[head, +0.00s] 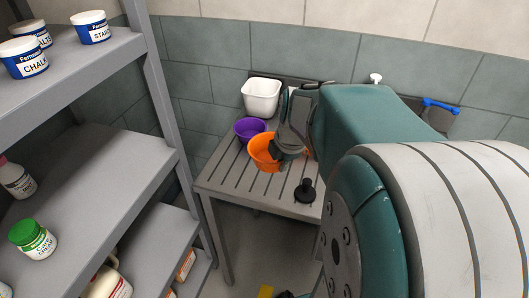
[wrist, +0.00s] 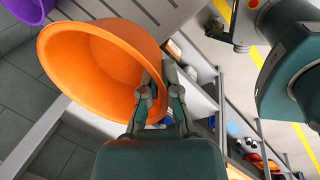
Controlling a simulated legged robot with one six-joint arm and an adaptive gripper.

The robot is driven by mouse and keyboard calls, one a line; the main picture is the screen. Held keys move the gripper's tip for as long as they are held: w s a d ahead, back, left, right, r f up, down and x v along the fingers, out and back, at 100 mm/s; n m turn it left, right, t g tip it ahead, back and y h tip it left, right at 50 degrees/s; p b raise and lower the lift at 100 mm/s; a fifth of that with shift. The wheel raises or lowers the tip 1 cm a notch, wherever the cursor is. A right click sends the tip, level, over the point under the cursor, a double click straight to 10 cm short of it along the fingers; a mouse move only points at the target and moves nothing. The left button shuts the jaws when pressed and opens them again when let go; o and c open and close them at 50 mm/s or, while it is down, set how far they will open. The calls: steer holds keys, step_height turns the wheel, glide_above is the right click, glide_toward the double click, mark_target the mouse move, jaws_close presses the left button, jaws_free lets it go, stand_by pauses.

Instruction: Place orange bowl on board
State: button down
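The orange bowl (head: 262,150) is at the slatted grey table in the head view, in front of the purple bowl. It fills the upper left of the wrist view (wrist: 95,65), its opening facing the camera at an angle. My gripper (head: 287,154) is at the bowl's right side. In the wrist view, the fingers (wrist: 158,88) are closed on its rim, one inside and one outside. I cannot tell whether the bowl touches the table. The slatted top (head: 236,182) is the only board-like surface I can make out; my arm hides its right part.
A purple bowl (head: 249,127) and a white container (head: 261,98) stand at the back of the table. A black plunger-like object (head: 305,191) stands near its front. Grey shelves (head: 95,190) with jars and bottles fill the left. Slats between them are clear.

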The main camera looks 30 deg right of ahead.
steer(key=w+a+f, duration=0.1)
steer(key=w, duration=0.1)
steer(key=w+f, duration=0.1)
steer(key=w, duration=0.2)
steer(key=w+a+f, duration=0.1)
steer(key=w, duration=0.1)
steer(key=shift+w+a+f, duration=0.25)
steer(key=shift+w+a, duration=0.05)
steer(key=shift+w, duration=0.05)
glide_toward(242, 178)
steer(key=shift+w+d+f, duration=0.15)
steer(key=shift+d+f, duration=0.05)
steer(key=shift+f, duration=0.25)
steer(key=shift+w+d+f, duration=0.2)
steer(key=shift+f, duration=0.3)
steer(key=shift+w+a+f, duration=0.2)
steer(key=shift+w+f, duration=0.2)
steer(key=shift+f, duration=0.05)
steer(key=x, duration=0.3)
steer(key=shift+s+a+f, duration=0.1)
steer(key=shift+s+a, duration=0.05)
steer(key=shift+s, duration=0.1)
steer(key=shift+f, duration=0.15)
steer(key=shift+f, duration=0.1)
steer(key=c, duration=0.8)
jaws_free()
